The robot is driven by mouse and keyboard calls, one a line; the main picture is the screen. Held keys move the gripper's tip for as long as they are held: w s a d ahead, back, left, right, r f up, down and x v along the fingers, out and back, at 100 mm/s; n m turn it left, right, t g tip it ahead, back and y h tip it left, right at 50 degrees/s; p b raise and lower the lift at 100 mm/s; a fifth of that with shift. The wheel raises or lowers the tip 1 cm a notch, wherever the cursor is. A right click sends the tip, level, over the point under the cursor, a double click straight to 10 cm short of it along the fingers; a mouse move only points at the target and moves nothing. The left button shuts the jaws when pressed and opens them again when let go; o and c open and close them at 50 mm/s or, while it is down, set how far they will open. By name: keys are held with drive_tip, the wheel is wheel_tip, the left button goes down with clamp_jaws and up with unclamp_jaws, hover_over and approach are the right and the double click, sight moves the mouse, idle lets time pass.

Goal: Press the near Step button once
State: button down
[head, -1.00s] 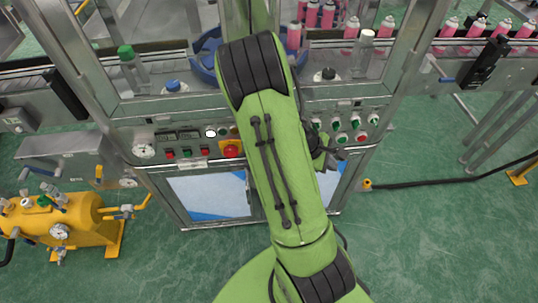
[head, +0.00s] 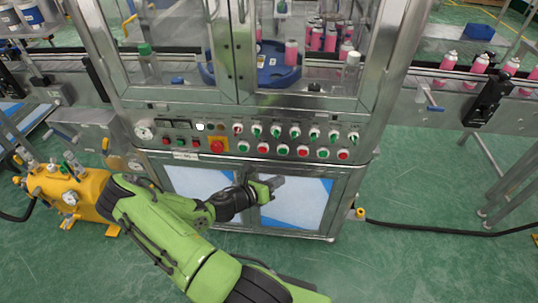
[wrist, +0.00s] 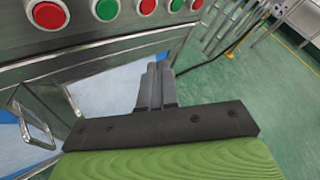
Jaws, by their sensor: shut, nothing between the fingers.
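The control panel carries a lower row of round push buttons, green (head: 282,149) and red (head: 303,151) alternating. Their labels are too small to read, so I cannot tell which one is the near Step button. In the wrist view the row shows along the top edge, with a red button (wrist: 47,13) at left and a green button (wrist: 105,8) beside it. My gripper (head: 277,182) is below the row, in front of the cabinet doors, apart from the buttons. Its fingers (wrist: 155,80) are closed together and empty.
A row of rotary switches (head: 257,131) sits above the buttons. A red emergency stop (head: 217,146) on a yellow plate is to their left. A yellow tank (head: 75,195) stands at lower left. A black cable (head: 430,231) lies on the open green floor at right.

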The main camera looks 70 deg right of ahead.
sight(283, 151)
drive_tip(key=shift+d, duration=0.1)
drive_tip(key=w+d, duration=0.2)
drive_tip(key=d, duration=0.6)
drive_tip(key=shift+d+b, duration=0.25)
drive_tip(key=shift+b, duration=0.05)
idle(1.8)
drive_tip(key=shift+d, duration=0.4)
